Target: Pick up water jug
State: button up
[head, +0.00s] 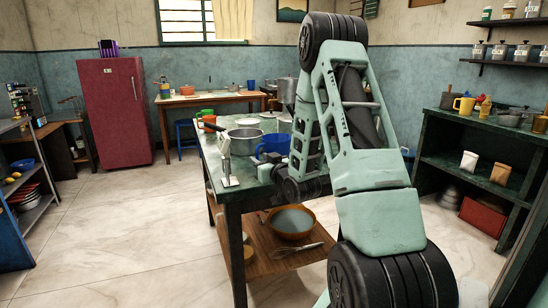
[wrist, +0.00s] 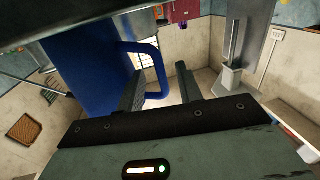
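The blue water jug (head: 273,145) stands on the dark green table, partly hidden by my arm in the head view. In the wrist view, the jug (wrist: 80,72) fills the left side, with its looped handle (wrist: 160,75) towards the middle. My gripper (wrist: 163,72) is open. Its two dark fingers appear on either side of the handle's outer bar in the picture. I see a gap between the bar and the right finger. Whether a finger touches the handle I cannot tell.
A metal pot (head: 243,139) stands left of the jug, and a grey upright metal fixture (head: 227,165) is at the table's near left corner. The table's lower shelf (head: 265,262) holds an orange-brown bowl (head: 291,222). The floor to the left (head: 120,230) is clear.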

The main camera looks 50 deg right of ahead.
jog(key=x, duration=0.4)
jog(key=shift+w, duration=0.15)
grip_shut()
